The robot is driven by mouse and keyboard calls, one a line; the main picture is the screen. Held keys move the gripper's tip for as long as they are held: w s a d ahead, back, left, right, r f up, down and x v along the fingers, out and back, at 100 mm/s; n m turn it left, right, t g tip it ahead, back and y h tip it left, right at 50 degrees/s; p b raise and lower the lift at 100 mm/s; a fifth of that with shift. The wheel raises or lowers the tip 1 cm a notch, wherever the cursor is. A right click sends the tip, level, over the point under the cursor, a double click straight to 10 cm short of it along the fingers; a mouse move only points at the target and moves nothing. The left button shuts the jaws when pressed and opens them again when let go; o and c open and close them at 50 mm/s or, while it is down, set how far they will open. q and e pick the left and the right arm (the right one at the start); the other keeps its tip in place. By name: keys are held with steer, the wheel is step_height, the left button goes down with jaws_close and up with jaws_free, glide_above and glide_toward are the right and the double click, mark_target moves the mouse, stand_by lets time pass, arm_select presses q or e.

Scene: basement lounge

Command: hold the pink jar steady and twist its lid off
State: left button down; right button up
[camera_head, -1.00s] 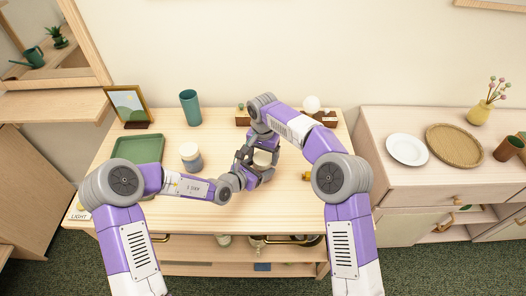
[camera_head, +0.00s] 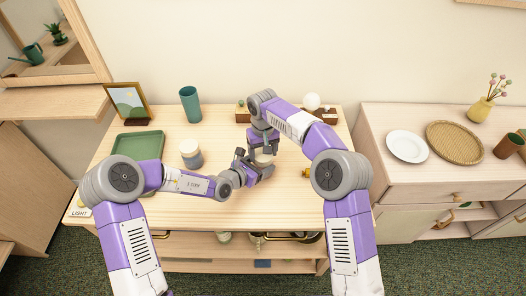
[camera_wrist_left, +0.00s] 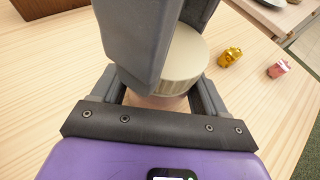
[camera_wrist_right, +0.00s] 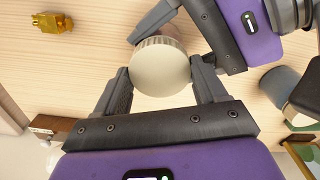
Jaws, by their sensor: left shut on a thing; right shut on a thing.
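The jar stands upright on the wooden table, largely hidden by my grippers in the head view. Its ribbed cream lid (camera_wrist_left: 174,62) sits on top, with a strip of pink body (camera_wrist_left: 152,101) below it in the left wrist view. My left gripper (camera_head: 257,170) is shut around the jar's body from the left. My right gripper (camera_head: 263,147) reaches down from above and is shut on the lid. The right wrist view shows the lid's round top (camera_wrist_right: 160,72) between its two fingers. I cannot tell whether the lid has turned on the jar.
A second, grey-blue jar with a cream lid (camera_head: 190,153) stands to the left. A green tray (camera_head: 138,145), a teal cup (camera_head: 190,104) and a picture frame (camera_head: 127,103) are further left and back. A small yellow object (camera_head: 307,173) lies to the right. The table front is clear.

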steer(key=n, duration=0.3)
steer(key=shift+n, duration=0.4)
steer(key=n, duration=0.9)
steer(key=shift+n, duration=0.3)
steer(key=n, duration=0.7)
steer(key=shift+n, duration=0.3)
steer(key=n, duration=0.6)
steer(key=shift+r+n, duration=0.1)
steer(key=shift+n, duration=0.2)
steer(key=shift+r, duration=0.15)
steer(key=shift+r, duration=0.95)
